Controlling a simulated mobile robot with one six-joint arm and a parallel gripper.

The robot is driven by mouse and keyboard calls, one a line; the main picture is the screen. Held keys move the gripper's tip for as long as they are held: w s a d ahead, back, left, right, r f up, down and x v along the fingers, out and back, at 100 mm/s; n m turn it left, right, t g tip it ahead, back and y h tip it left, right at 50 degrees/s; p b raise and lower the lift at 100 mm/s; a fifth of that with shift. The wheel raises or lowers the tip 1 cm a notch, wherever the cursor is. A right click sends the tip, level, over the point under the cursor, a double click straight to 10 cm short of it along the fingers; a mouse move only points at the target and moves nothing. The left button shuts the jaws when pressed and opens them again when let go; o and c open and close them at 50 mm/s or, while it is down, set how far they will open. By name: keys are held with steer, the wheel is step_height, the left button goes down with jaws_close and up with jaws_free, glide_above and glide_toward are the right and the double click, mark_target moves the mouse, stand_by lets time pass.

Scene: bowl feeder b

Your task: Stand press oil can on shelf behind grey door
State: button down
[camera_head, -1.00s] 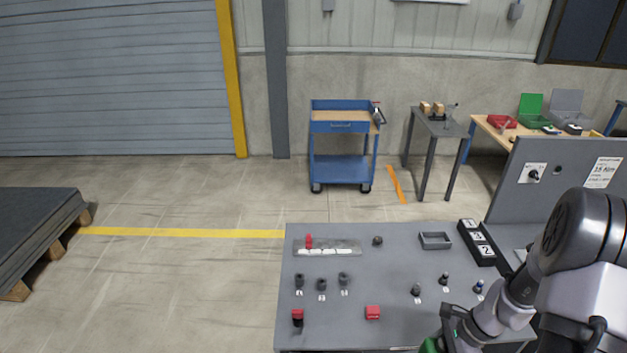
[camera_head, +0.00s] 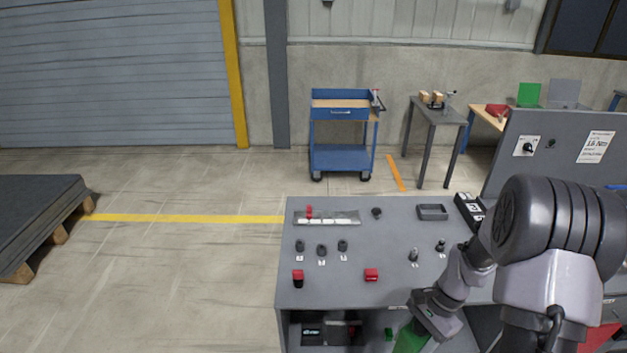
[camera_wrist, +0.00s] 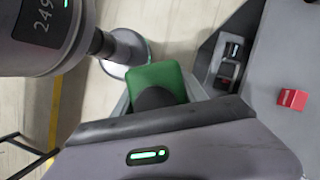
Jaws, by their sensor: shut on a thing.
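My gripper (camera_head: 418,322) is at the front edge of the grey bench, low at the bottom of the head view. It is shut on a green can (camera_head: 411,338), which also shows in the wrist view (camera_wrist: 158,78) beyond the gripper body. The can's lower part is out of frame in the head view, and my gripper hides part of it in the wrist view. An open shelf compartment (camera_head: 299,341) lies under the bench top, to the left of the can, with dark items inside. I cannot clearly make out the grey door.
The bench top (camera_head: 385,293) carries a red block (camera_head: 371,274), a red-capped black part (camera_head: 298,278), several small dark knobs and a grey tray (camera_head: 432,212). A grey upright panel (camera_head: 555,150) stands at the right. Open floor lies left of the bench.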

steer(key=w+a+f+n+g+h+b, duration=0.2)
steer(key=a+f+n+h+b, duration=0.2)
steer(key=n+b, duration=0.8)
steer(key=a+f+b, duration=0.1)
steer(key=a+f, duration=0.1)
steer(key=a, duration=0.2)
steer(key=shift+a+f+n, duration=0.2)
steer(key=shift+f+n, duration=0.1)
